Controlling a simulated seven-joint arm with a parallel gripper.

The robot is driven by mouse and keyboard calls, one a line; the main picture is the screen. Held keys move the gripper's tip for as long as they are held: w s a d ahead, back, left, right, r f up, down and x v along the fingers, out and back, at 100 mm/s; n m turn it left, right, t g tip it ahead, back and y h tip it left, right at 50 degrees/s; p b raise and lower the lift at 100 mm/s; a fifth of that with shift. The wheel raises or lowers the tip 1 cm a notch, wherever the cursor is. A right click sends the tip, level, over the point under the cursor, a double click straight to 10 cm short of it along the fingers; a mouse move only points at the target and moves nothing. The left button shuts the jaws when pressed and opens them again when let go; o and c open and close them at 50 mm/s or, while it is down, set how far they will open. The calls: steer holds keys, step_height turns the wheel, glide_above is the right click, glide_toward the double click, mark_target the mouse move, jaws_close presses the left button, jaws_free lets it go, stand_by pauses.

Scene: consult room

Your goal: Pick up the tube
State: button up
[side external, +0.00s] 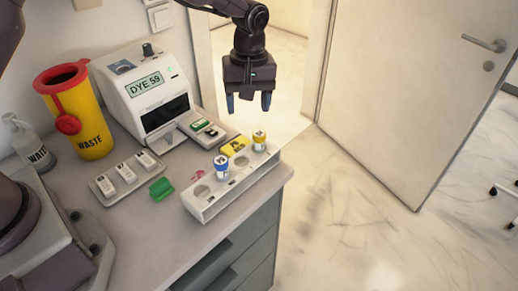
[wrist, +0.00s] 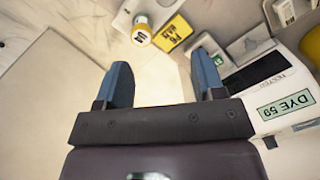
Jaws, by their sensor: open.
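Two tubes stand in a white rack (side external: 206,212) on the counter: one with a blue cap (side external: 221,164) and one with a yellow cap (side external: 260,140). The yellow-capped tube also shows at the top of the wrist view (wrist: 141,34). I cannot tell from the frames which of them is the task's tube. My gripper (side external: 249,103) is open and empty, with blue fingers pointing down, raised above the far end of the rack. In the wrist view, nothing lies between its fingertips (wrist: 163,72) but the pale floor.
A white tester (side external: 145,88) reading "DYE 59" stands behind the rack. A green piece (side external: 161,188), a tray (side external: 104,185) and a yellow waste bin (side external: 88,125) are left. The counter ends just right of the rack.

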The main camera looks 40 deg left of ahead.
mark_target(259, 133)
steer(key=w+f+n, duration=0.1)
steer(key=f, duration=0.1)
steer(key=w+f+n, duration=0.1)
steer(key=f+n, duration=0.1)
steer(key=w+f+n, duration=0.1)
steer(key=f+n, duration=0.1)
steer(key=shift+d+f+t, duration=0.3)
steer(key=shift+d, duration=0.05)
steer(key=f, duration=0.5)
steer(key=shift+s+d+f, duration=0.1)
steer(key=shift+s, duration=0.15)
steer(key=c, duration=1)
